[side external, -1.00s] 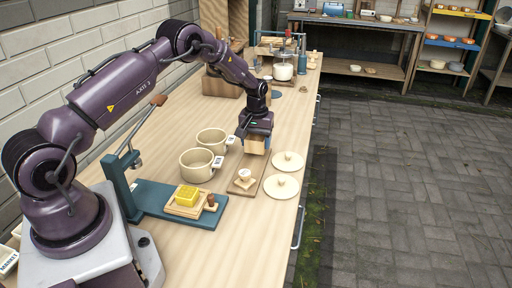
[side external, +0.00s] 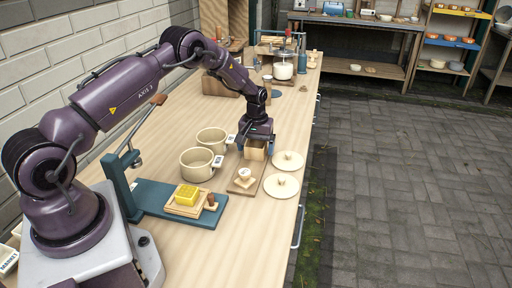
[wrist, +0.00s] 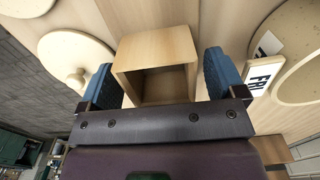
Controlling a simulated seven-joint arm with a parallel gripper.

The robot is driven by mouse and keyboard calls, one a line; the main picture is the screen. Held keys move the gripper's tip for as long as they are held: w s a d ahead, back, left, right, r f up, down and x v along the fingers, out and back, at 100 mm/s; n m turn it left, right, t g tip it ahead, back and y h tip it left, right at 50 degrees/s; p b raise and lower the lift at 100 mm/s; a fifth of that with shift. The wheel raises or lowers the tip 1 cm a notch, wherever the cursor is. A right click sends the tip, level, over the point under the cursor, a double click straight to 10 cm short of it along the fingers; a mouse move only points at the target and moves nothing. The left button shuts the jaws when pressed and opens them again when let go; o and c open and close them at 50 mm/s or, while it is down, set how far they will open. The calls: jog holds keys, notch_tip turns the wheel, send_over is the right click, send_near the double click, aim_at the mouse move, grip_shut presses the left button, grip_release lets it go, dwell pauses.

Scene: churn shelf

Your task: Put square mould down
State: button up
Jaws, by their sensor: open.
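The square mould (side external: 255,151) is a light wooden open box. It sits low beneath my gripper (side external: 256,143), at the far end of a brown board (side external: 238,188); I cannot tell exactly what its base touches. In the wrist view the mould (wrist: 157,48) shows its hollow opening towards me. The blue fingers of my gripper (wrist: 162,78) stand apart on either side of it, with a gap on each side. My gripper is open. The mould's underside is hidden.
Two cream lids (side external: 282,186) (side external: 289,161) lie close on the right. Two cream pots (side external: 197,165) (side external: 211,140) stand on the left. A small white-topped stamp (side external: 245,175) is on the board's near part.

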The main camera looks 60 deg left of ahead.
notch_tip(320, 180, up, 12)
jog(key=f, duration=0.1)
jog(key=s+d+r+m+t, duration=0.1)
jog(key=s+d+r+m, duration=0.1)
jog(key=s+d+r, duration=0.6)
jog(key=s+d+r+m+t, duration=0.2)
jog(key=d+r, duration=0.3)
jog(key=r, duration=0.7)
jog(key=s+d+r+m+t, duration=0.1)
jog(key=s+d, duration=0.3)
jog(key=s, duration=0.5)
jog(key=s+d+r+m+t, duration=0.1)
jog(key=s+d+m, duration=0.2)
jog(key=s, duration=0.6)
jog(key=shift+s+d+m+t, duration=0.3)
jog(key=shift+d+m, duration=0.05)
jog(key=shift+m, duration=0.15)
